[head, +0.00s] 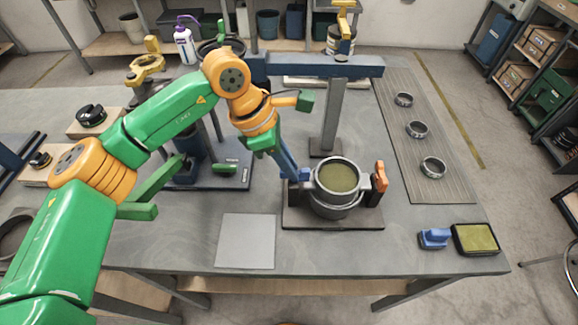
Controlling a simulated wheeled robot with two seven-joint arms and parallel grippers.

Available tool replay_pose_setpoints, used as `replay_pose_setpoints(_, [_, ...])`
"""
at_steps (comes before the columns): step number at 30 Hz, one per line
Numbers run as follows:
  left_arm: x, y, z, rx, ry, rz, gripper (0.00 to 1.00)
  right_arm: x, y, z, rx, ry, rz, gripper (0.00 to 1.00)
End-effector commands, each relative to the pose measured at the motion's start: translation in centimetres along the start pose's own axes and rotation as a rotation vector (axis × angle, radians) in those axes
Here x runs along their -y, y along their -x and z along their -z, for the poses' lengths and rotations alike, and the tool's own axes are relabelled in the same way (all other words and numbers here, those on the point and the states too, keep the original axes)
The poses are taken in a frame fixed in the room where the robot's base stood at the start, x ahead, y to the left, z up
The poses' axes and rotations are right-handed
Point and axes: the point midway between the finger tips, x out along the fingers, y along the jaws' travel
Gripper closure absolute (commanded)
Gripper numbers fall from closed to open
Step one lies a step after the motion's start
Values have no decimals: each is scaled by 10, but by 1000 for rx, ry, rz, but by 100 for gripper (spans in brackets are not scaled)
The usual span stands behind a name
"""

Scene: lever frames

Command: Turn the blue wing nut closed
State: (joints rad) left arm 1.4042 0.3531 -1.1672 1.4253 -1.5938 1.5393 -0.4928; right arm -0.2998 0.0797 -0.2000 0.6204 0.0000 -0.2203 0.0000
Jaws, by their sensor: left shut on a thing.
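A round pot-like vessel (338,178) with a greenish top sits in a grey frame on a dark base plate (300,221). The blue wing nut (304,174) is at the frame's left side, small and partly hidden by my gripper. An orange handle (380,176) is on the frame's right side. My left gripper (297,175) reaches down from the upper left, with its tips at the blue wing nut, shut on it. The wing nut's exact angle is hard to tell. My right gripper is not in view.
A grey post with a blue crossbeam (340,67) stands behind the vessel. A blue-handled tool (433,238) and a green-padded tray (475,239) lie at the front right. Several rings lie on a ribbed mat (440,190). A pale sheet (246,241) lies flat in front.

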Motion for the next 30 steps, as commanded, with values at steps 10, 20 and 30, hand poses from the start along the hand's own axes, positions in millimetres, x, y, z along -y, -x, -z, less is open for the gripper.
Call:
replay_pose_setpoints(10, [-1, 1, -1, 1, -57, 21, 100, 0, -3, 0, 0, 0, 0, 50])
replay_pose_setpoints(20, [-1, 1, -1, 1, -57, 22, 82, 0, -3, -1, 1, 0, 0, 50])
replay_pose_setpoints(30, [-1, 0, 0, 0, -55, 23, 55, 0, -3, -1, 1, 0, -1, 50])
